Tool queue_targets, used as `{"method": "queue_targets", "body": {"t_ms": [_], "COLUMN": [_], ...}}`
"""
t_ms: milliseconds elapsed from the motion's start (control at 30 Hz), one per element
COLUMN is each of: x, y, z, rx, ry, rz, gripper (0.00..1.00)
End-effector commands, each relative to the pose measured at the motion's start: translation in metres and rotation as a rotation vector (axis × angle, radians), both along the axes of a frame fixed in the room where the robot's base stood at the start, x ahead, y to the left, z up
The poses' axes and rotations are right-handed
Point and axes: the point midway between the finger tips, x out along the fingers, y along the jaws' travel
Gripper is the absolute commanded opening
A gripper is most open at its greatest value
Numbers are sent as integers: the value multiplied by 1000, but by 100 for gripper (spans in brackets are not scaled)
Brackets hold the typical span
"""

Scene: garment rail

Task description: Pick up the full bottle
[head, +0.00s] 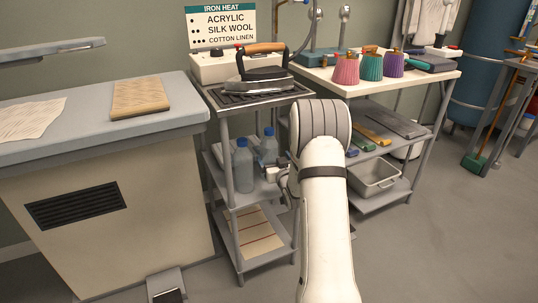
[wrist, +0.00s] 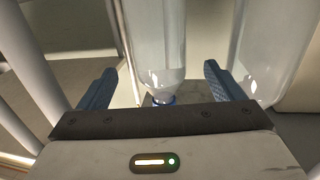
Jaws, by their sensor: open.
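Two clear, bluish bottles with blue caps stand upright on the middle shelf of the iron stand in the head view: a nearer left bottle (head: 243,168) and a right bottle (head: 268,148). I cannot tell for sure which is full. My gripper (head: 272,174) is beside them at shelf height, partly hidden by my arm. In the wrist view my gripper (wrist: 160,75) is open, its blue fingers apart. One bottle (wrist: 158,45) appears between or just beyond the fingers, cap low in the picture. The other bottle (wrist: 268,50) is outside the right finger.
The stand's posts (head: 227,165) rise close to the bottles. An iron (head: 262,72) rests on the stand's top. A white table (head: 430,80) with several colored spools stands to the right, and a grey-topped cabinet (head: 60,140) to the left. Floor is open at front right.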

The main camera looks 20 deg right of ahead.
Motion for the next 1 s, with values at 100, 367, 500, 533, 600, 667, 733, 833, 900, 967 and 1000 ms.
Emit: {"method": "queue_targets", "body": {"t_ms": [100, 367, 500, 533, 600, 667, 733, 833, 900, 967, 1000], "x": [5, 33, 54, 59, 68, 73, 76, 77, 76, 76, 76], "y": [-4, -9, -10, -10, -11, -12, -13, -13, -13, -14, -14], "z": [-3, -5, -10, -10, -9, -8, -7, -7, -7, -7, -7], "rx": [0, -1, -1, -1, -1, -2, -1, 0, 0, 0, 0], "ry": [-25, -27, -27, -28, -26, -27, -25, -24, -24, -24, -24], "rz": [3, -1, -2, -2, -3, -4, -4, -5, -5, -5, -6], "gripper": [88, 88, 88, 88, 88, 88, 88, 88, 88, 87, 84]}}
